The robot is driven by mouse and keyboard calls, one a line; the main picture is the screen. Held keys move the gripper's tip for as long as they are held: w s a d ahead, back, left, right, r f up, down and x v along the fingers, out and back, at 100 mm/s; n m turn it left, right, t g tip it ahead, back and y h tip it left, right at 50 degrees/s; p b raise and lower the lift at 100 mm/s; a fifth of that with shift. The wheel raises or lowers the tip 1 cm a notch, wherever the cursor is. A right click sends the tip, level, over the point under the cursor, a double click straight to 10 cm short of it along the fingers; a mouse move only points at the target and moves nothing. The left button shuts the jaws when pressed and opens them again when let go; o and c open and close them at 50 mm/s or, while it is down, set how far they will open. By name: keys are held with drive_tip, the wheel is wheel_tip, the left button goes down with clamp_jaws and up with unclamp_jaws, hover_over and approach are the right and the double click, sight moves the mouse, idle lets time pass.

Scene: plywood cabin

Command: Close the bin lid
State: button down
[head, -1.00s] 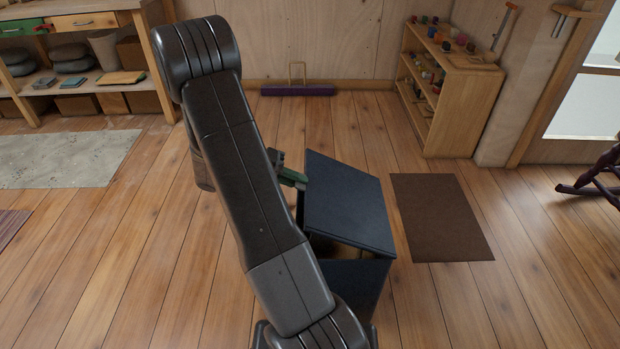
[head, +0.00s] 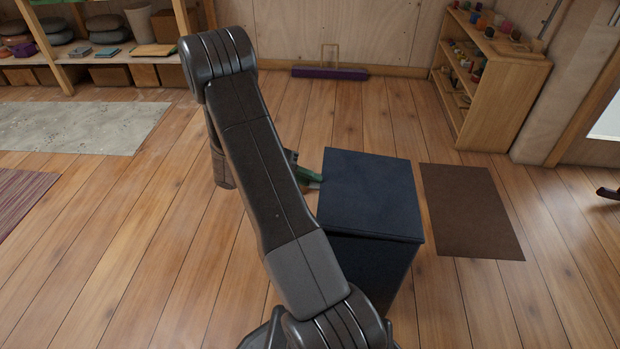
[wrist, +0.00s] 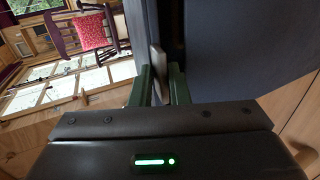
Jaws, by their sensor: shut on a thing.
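The dark blue bin (head: 375,275) stands on the plank floor, partly hidden behind my arm. Its lid (head: 370,195) lies level on top, and no gap shows at the front edge. My gripper (head: 314,180) is at the left side of the lid, its green fingers partly hidden by my arm. In the wrist view my gripper (wrist: 160,88) has its green fingers closed on a thin grey tab (wrist: 158,62) beside the dark blue surface. The tab appears to belong to the lid, but its join is hard to see.
A brown mat (head: 472,210) lies right of the bin. A small wooden shelf (head: 495,85) with jars stands at the back right, and a purple bar-like object (head: 330,72) lies by the back wall.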

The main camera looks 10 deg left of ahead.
drive_tip(key=c, duration=1.5)
unclamp_jaws()
drive_tip(key=shift+d, duration=0.1)
drive_tip(key=shift+c, duration=0.2)
drive_tip(key=p+v, duration=0.3)
drive_tip(key=v, duration=1)
drive_tip(key=shift+a, duration=0.4)
